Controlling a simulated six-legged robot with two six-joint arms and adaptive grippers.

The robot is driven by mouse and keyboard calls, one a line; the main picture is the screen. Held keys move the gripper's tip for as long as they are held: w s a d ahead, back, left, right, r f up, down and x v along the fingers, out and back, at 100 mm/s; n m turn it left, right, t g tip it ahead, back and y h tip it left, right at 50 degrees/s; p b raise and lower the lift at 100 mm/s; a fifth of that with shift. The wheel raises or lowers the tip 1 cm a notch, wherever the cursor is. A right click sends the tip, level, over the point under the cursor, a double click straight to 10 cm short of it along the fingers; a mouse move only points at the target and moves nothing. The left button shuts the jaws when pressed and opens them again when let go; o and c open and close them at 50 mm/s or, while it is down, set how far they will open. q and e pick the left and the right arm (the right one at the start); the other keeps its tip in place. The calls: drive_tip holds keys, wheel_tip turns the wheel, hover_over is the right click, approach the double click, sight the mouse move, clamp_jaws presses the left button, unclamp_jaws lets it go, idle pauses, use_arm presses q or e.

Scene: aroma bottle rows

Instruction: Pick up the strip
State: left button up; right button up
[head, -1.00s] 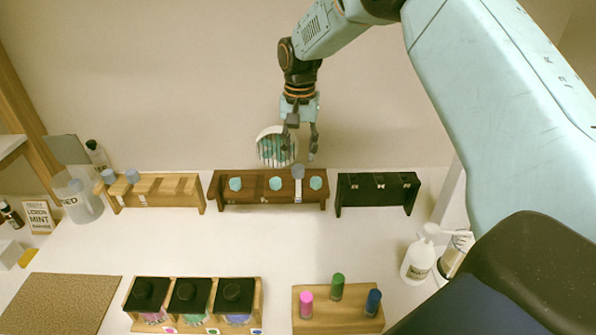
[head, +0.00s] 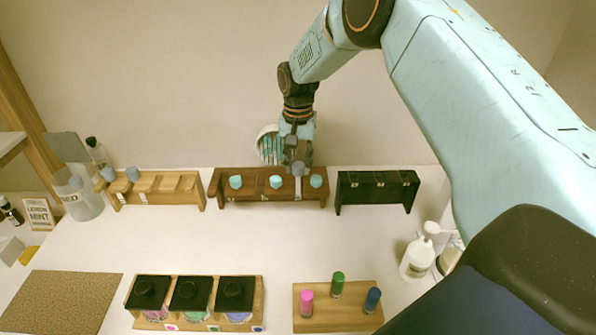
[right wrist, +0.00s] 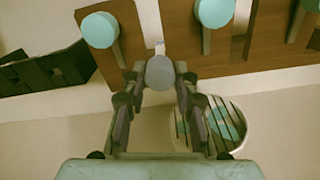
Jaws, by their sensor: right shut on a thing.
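The strip (head: 298,189) shows as a narrow pale piece below a round grey top at the right part of the dark brown rack (head: 225,196). My right gripper (head: 299,163) points down over it, with its fingers at the grey top. In the right wrist view the round grey top (right wrist: 160,72) sits between the two fingertips, and the gripper is shut on it. A pale end shows just beyond it. It looks still at the rack; the frames do not show clearly whether it is lifted. My left gripper is not in view.
Teal-topped pieces (head: 276,182) stand beside the strip in the same rack. A round striped holder (head: 267,146) is close behind the gripper. A black rack (head: 346,196) is to the right, a light wooden rack (head: 158,189) to the left. The table middle is clear.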

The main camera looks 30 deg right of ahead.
drive_tip(key=shift+s+r, duration=0.1)
drive_tip(key=shift+s, duration=0.1)
drive_tip(key=shift+w+r, duration=0.15)
drive_tip(key=shift+r, duration=0.2)
wheel_tip(320, 180, up, 17)
drive_tip(key=shift+r+b, duration=0.1)
drive_tip(key=shift+b, duration=0.45)
idle(0.4)
idle(0.4)
